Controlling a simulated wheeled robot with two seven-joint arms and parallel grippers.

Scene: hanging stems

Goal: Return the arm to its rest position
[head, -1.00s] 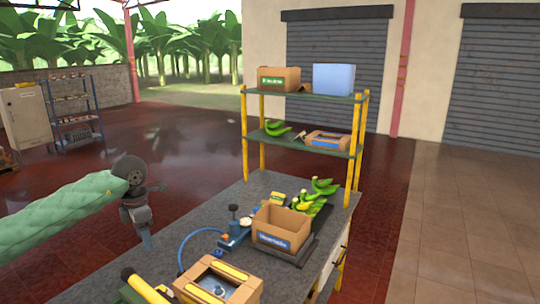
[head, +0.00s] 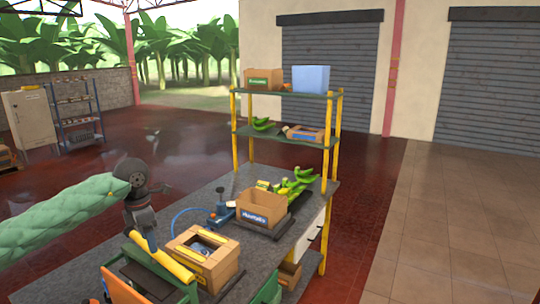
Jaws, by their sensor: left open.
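My left arm, in a pale green quilted sleeve, comes in from the left of the head view. Its left gripper (head: 150,242) hangs downward from the grey wrist, open, with nothing seen between its fingers. In the picture it overlaps the left edge of the workbench (head: 205,203), just beyond a yellow bar (head: 163,258). I cannot tell how high above the bench it is. My right arm and right gripper are not in view.
An open cardboard box (head: 204,262) stands near the gripper. Another carton (head: 262,212) and green bananas (head: 296,184) lie farther along the bench. A green crate (head: 180,292) is at the lower left. A yellow-posted shelf (head: 290,137) stands behind. Floor on the right is clear.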

